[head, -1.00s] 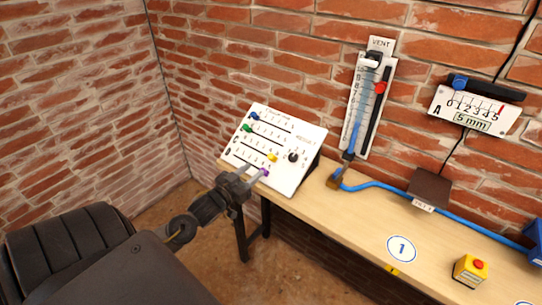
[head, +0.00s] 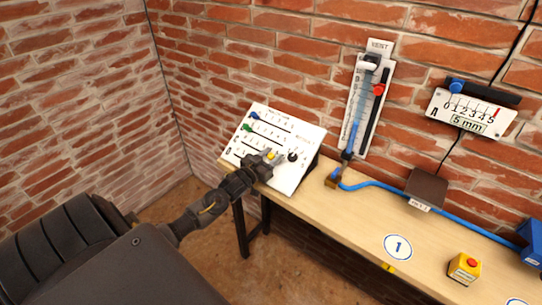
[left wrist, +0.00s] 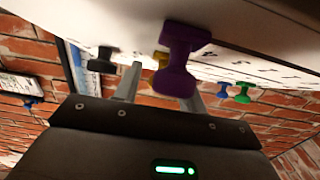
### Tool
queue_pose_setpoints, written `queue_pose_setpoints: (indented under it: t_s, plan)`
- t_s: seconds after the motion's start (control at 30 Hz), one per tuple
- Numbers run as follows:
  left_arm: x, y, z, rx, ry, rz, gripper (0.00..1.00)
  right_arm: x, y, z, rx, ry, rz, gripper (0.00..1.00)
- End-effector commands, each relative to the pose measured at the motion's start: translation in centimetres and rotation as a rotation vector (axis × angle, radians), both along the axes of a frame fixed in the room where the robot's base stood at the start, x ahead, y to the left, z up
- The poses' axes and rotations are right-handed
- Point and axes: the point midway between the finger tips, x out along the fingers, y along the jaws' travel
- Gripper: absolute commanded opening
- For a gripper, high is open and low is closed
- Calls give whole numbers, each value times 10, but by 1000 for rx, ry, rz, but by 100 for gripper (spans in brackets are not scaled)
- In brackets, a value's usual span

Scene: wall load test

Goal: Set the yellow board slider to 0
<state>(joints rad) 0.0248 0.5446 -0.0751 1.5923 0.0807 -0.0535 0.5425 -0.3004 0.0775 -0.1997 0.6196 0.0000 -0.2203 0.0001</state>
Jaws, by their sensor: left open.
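The white sloped slider board (head: 308,135) stands at the left end of the bench. Its yellow slider (head: 271,155) shows at my left gripper (head: 270,161), toward the right of its row. In the left wrist view the yellow slider (left wrist: 160,58) appears between my open fingers, partly hidden by the nearer purple slider (left wrist: 180,62). I cannot tell whether the fingers touch it. The blue slider (head: 255,116) and green slider (head: 247,128) sit at the left of upper rows. The purple slider is hidden in the head view. My right gripper is out of view.
A black knob (head: 292,157) is on the board just right of my gripper. A vent gauge (head: 377,100) and scale panel (head: 470,110) are on the brick wall. A blue hose (head: 385,185) and yellow button box (head: 464,268) are on the bench (head: 340,220).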

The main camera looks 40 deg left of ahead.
Motion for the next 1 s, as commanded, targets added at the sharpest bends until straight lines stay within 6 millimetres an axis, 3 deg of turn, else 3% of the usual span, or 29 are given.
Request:
queue_pose_setpoints:
  t_s: [0.13, 0.43, 0.77, 1.0]
  plan:
    - [0, 0, 0, 0, 0, 0, 38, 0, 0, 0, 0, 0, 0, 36]
    - [0, 0, 0, 0, 0, 0, 0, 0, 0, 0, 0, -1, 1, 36]
    - [0, 8, -1, 1, 1, 1, 0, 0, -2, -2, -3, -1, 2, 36]
    - [-2, 55, -2, 4, 1, 4, 0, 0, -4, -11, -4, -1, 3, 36]
